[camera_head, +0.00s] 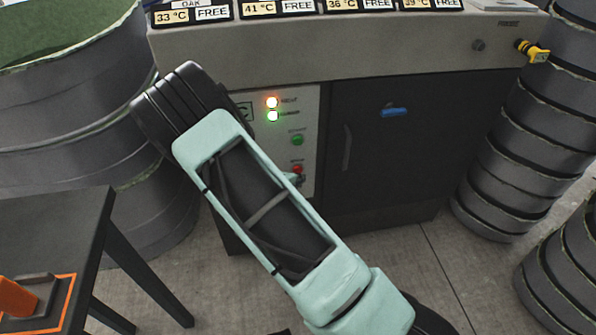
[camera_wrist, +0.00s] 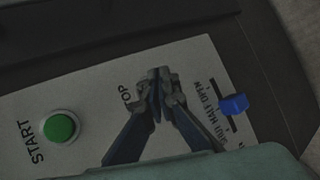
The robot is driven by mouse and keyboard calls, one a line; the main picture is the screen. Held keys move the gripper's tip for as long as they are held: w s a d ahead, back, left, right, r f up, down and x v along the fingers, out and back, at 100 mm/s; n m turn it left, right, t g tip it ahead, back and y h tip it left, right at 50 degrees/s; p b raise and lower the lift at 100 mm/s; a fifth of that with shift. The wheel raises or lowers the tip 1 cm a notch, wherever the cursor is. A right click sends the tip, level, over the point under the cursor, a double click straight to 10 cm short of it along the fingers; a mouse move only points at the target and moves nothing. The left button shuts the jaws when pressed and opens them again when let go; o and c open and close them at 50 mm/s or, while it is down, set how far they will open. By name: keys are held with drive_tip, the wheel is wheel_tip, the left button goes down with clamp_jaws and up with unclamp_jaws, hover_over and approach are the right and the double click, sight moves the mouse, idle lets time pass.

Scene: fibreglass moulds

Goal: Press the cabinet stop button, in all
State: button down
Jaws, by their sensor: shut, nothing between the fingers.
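The cabinet's control panel (camera_head: 312,120) faces me, with a red stop button (camera_head: 297,169) low on it and a green start button (camera_head: 297,139) above. In the wrist view the green button (camera_wrist: 61,126) is labelled START, and the lettering "TOP" shows beside my fingers. My gripper (camera_wrist: 158,76) is shut and empty, its fingertips in front of the panel by that lettering. The red button is hidden behind the fingers there. In the head view my arm covers most of the gripper; a bit of it (camera_head: 296,180) shows just below the red button. I cannot tell whether they touch.
Two lamps (camera_head: 272,109) glow on the panel, the lower one green. A blue lever (camera_wrist: 235,104) sits beside a scale marked "HALF OPEN". A dark table (camera_head: 60,215) stands at left; stacked round moulds (camera_head: 530,145) stand at right.

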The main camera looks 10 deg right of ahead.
drive_tip(key=shift+w+p, duration=0.35)
drive_tip(key=shift+w, duration=0.05)
drive_tip(key=shift+w, duration=0.45)
idle(0.7)
idle(0.4)
drive_tip(key=shift+s+p, duration=0.5)
drive_tip(key=shift+s, duration=0.35)
drive_tip(key=s+p, duration=0.1)
drive_tip(key=s, duration=0.4)
drive_tip(key=shift+r, duration=0.1)
idle(0.6)
